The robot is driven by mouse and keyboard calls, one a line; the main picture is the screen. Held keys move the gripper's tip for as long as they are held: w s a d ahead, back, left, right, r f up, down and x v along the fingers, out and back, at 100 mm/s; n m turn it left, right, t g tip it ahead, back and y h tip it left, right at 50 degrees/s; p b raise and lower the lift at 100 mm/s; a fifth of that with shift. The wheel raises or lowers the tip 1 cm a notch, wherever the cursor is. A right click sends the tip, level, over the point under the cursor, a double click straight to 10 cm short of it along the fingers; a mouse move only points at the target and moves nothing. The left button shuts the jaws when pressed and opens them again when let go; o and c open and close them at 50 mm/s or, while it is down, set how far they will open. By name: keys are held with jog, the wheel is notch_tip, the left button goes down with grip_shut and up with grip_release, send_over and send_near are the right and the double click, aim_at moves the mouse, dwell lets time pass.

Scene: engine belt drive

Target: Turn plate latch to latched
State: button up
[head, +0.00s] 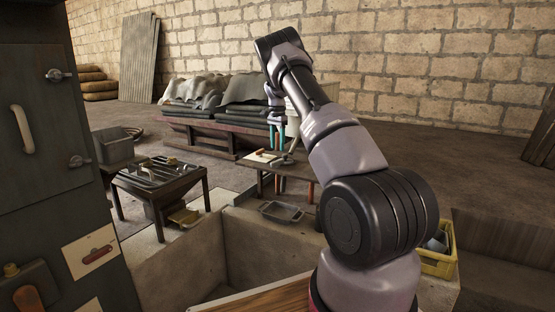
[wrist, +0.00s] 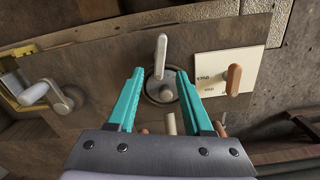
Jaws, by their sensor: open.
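My gripper (wrist: 160,73) is open and empty, its two teal fingers pointing at a brown panel in the wrist view. A pale lever (wrist: 161,55) points up from a round grey disc (wrist: 152,91) on the panel, between and just beyond the fingertips. Which handle is the plate latch is not marked; this lever is the one in line with my gripper. I cannot tell whether the fingers touch it. In the head view my gripper (head: 277,143) is over a small wooden table (head: 252,163), partly hidden by my arm.
A cream card with an orange handle (wrist: 234,80) is right of the disc; a grey lever (wrist: 52,96) is left. Pale and orange pegs show below, partly hidden. In the head view, a slotted table (head: 160,174), grey tray (head: 281,211) and yellow crate (head: 439,264) stand nearby.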

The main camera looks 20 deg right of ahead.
aim_at(277, 164)
notch_tip(277, 164, down, 7)
jog(key=shift+r, duration=0.2)
grip_shut()
